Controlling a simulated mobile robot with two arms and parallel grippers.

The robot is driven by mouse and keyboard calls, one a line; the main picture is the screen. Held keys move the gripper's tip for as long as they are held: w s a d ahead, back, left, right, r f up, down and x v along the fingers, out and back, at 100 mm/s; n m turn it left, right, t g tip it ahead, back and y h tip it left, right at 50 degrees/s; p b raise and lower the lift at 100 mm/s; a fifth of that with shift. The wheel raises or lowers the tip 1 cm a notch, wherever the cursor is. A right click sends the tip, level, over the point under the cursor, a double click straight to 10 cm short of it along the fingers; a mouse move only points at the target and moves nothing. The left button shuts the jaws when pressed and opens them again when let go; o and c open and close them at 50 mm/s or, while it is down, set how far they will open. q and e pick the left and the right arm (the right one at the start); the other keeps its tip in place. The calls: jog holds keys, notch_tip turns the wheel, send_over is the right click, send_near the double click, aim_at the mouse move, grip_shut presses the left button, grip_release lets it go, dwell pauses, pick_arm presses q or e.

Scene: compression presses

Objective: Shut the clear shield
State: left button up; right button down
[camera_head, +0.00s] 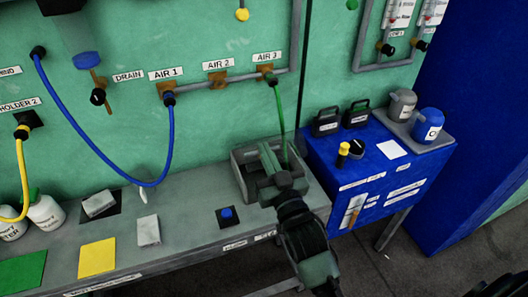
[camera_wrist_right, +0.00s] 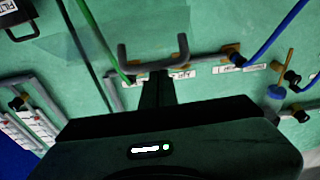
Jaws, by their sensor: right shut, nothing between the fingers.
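The clear shield (camera_wrist_right: 72,38) shows only as a faint see-through pane at the upper left of the right wrist view. In the head view I cannot make out its surface; a thin dark upright line above the grey tray may be its edge. My right gripper (camera_head: 284,181) is over the grey tray at the back of the bench. In the right wrist view my right gripper (camera_wrist_right: 158,85) is shut and empty, with a grey U-shaped bar (camera_wrist_right: 153,62) just beyond it. I cannot tell whether they touch. My left gripper is not in view.
The grey tray (camera_head: 240,179) stands on the grey bench (camera_head: 190,243). A green hose (camera_head: 280,110) hangs from AIR 3 behind my gripper. A blue hose (camera_head: 110,175) loops at the left. A blue cabinet (camera_head: 335,175) with black cases and canisters stands right of the bench.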

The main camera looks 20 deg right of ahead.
jog(key=s+f+t+b, duration=0.3)
jog(key=s+f+b, duration=0.1)
jog(key=f+b, duration=0.5)
jog(key=shift+b, duration=1.15)
jog(key=shift+d+f, duration=0.1)
jog(key=shift+f, duration=0.05)
